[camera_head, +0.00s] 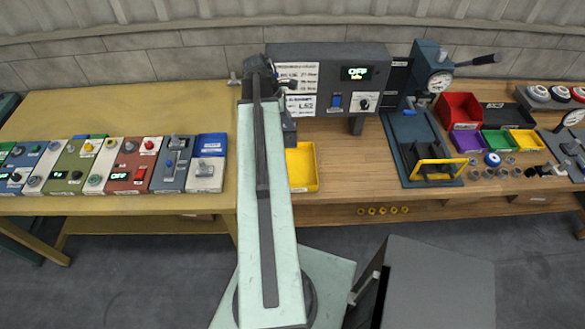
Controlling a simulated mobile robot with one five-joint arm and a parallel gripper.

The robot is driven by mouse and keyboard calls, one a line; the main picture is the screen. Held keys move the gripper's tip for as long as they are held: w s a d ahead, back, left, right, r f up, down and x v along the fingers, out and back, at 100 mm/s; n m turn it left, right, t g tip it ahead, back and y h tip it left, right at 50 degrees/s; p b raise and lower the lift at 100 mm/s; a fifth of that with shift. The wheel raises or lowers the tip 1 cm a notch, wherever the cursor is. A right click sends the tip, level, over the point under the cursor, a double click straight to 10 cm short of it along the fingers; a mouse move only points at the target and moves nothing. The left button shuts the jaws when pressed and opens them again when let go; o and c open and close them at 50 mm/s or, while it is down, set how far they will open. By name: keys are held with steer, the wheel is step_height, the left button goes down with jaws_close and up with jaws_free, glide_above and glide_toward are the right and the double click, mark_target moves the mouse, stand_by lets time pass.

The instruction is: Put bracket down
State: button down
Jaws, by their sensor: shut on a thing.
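Several coloured modules (128,165) line the yellow bench's front. A lever press (432,75), coloured bins (460,108) and small parts fill the right. Bare wood shows between the yellow bin and press.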

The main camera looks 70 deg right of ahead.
steer(key=b, duration=1)
glide_above(299, 162)
steer(key=w, duration=0.2)
step_height(299, 162, down, 10)
steer(key=f+b, duration=1)
steer(key=shift+a+f, duration=0.1)
steer(key=shift+a, duration=0.2)
steer(key=c, duration=1.6)
jaws_free()
steer(key=p+v, duration=1.1)
steer(key=v, duration=0.1)
steer(key=shift+r+p, duration=0.3)
steer(key=shift+p, duration=0.1)
